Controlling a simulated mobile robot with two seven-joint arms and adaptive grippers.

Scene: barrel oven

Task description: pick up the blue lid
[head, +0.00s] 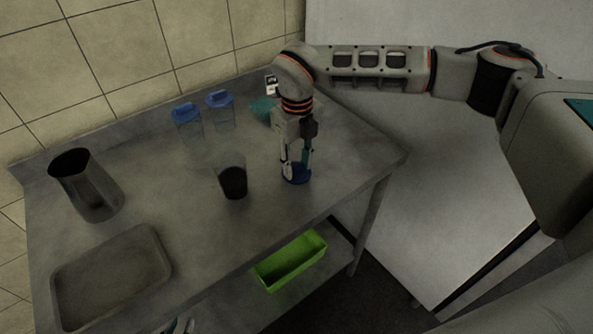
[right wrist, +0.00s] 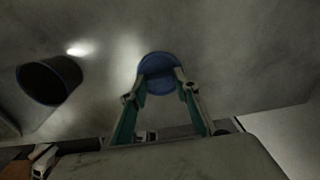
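The blue lid (head: 299,176) lies on the metal table near its front right edge. It also shows as a blue disc in the right wrist view (right wrist: 157,62). My right gripper (head: 296,172) points down over the lid. Its fingers are spread apart, with the tips (right wrist: 161,76) at the two sides of the lid; whether they touch it I cannot tell. Part of the lid is hidden behind the fingers. My left gripper (head: 180,326) shows only as a small piece at the bottom edge, below the table's front edge, too hidden to read.
A dark-filled glass (head: 232,178) stands left of the lid. Two blue-capped clear containers (head: 187,118) (head: 220,105) and a teal item (head: 263,108) are at the back. A metal pitcher (head: 88,186) and tray (head: 112,276) are left. A green bin (head: 290,262) sits on the lower shelf.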

